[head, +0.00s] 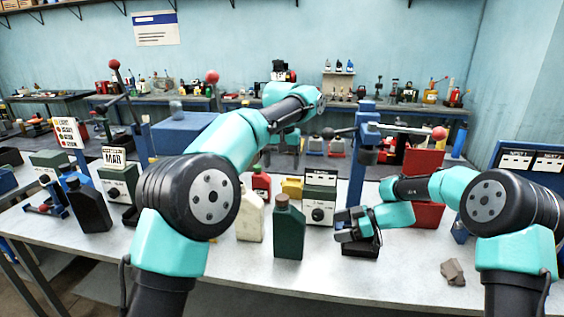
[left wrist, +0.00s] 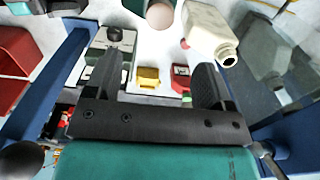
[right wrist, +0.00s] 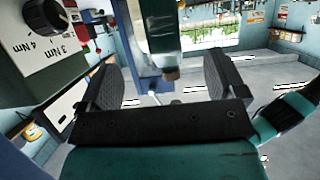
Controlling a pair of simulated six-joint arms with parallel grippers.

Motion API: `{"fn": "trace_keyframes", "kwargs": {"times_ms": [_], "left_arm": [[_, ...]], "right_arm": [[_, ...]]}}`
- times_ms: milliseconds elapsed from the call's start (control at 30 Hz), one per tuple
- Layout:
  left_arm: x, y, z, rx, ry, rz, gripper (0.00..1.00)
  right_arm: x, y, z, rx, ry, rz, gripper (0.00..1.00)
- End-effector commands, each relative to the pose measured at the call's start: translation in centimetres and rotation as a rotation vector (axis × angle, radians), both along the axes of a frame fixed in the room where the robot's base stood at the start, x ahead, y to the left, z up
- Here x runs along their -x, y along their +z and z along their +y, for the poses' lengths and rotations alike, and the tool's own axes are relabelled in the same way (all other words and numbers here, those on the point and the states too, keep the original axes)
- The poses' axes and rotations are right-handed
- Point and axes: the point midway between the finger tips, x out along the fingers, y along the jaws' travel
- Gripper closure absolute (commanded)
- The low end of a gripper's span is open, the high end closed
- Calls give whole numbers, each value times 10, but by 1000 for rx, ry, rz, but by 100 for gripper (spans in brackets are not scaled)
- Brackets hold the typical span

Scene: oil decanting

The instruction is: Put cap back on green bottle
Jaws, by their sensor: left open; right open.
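The dark green bottle (head: 289,234) stands upright on the bench in the head view. A brown cap (head: 281,199) sits at the top of its neck; I cannot tell how tightly it is seated. My left gripper (left wrist: 155,72) is open and empty, raised over the back of the bench.
A cream bottle (head: 250,222) stands just left of the green one. A red bottle (head: 261,184), a yellow item (head: 292,187) and a dial box (head: 320,202) are behind. A black tray (head: 361,249) lies below my right gripper. A brown lump (head: 453,272) lies at right; the front middle is clear.

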Motion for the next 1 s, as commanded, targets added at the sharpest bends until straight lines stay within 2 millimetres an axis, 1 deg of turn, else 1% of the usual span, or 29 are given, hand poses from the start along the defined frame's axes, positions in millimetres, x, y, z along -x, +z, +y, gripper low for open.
{"fn": "trace_keyframes", "kwargs": {"times_ms": [33, 100, 200, 333, 667, 767, 867, 967, 1000], "left_arm": [[0, 0, 0, 0, 0, 0, 24], [0, 0, 0, 0, 0, 0, 24], [0, 0, 0, 0, 0, 0, 24], [0, 0, 0, 0, 0, 0, 24], [1, -1, -2, 5, -1, 1, 24], [4, -7, -10, 32, -4, 8, 24], [12, -20, -30, 99, -5, 20, 24], [28, -40, -61, 200, 4, 48, 24], [36, -48, -75, 248, 16, 63, 24]], "right_arm": [[1, 4, -8, 0, -3, -1, 11], [2, 7, -17, 0, -1, -2, 11], [3, 10, -25, 1, -1, 0, 11], [4, 12, -29, 1, 0, 0, 11], [4, 12, -29, 2, -5, 0, 11], [5, 10, -32, 9, -38, 1, 11], [7, 4, -38, 27, -113, 7, 11], [11, -6, -49, 60, -227, 18, 11], [14, -11, -55, 78, -281, 25, 11]]}}
